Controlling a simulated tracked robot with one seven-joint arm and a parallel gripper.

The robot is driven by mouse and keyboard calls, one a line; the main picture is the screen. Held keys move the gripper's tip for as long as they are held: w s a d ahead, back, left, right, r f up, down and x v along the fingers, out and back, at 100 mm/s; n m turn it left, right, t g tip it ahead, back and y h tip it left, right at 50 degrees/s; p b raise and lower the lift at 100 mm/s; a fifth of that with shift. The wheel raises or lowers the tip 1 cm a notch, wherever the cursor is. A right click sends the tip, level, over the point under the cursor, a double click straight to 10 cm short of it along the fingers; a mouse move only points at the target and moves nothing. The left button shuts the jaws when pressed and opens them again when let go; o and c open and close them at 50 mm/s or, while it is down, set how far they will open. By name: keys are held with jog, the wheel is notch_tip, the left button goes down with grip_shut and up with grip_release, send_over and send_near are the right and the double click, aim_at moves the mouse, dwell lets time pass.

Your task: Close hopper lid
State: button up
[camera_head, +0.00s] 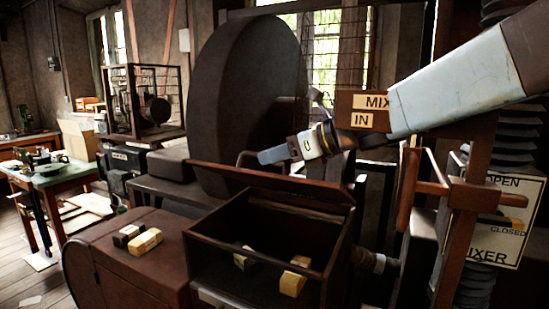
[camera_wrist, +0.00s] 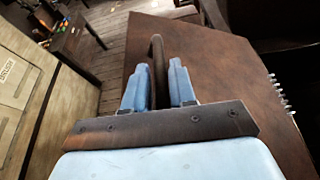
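The hopper (camera_head: 325,235) is a dark brown box, open at the top, with blocks inside. Its brown lid (camera_head: 285,185) is raised at the box's far side, seen nearly edge-on; in the wrist view the lid (camera_wrist: 215,60) is a broad brown panel. A curved bar handle (camera_wrist: 157,65) stands up from the panel; it also shows in the head view (camera_head: 246,158). My gripper (camera_head: 268,156) is at the handle, above the lid. In the wrist view, my gripper's two blue fingers (camera_wrist: 158,80) stand either side of the handle, with gaps visible; contact is not clear.
Yellow and dark blocks (camera_head: 292,281) lie in the hopper, and others (camera_head: 143,240) lie on the brown housing to the left. A large dark wheel (camera_head: 243,95) stands behind the lid. An orange-brown handwheel (camera_head: 410,187) and a MIXER sign (camera_head: 492,225) are at right.

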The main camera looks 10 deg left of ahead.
jog(key=v, duration=1.2)
jog(key=shift+d, duration=0.15)
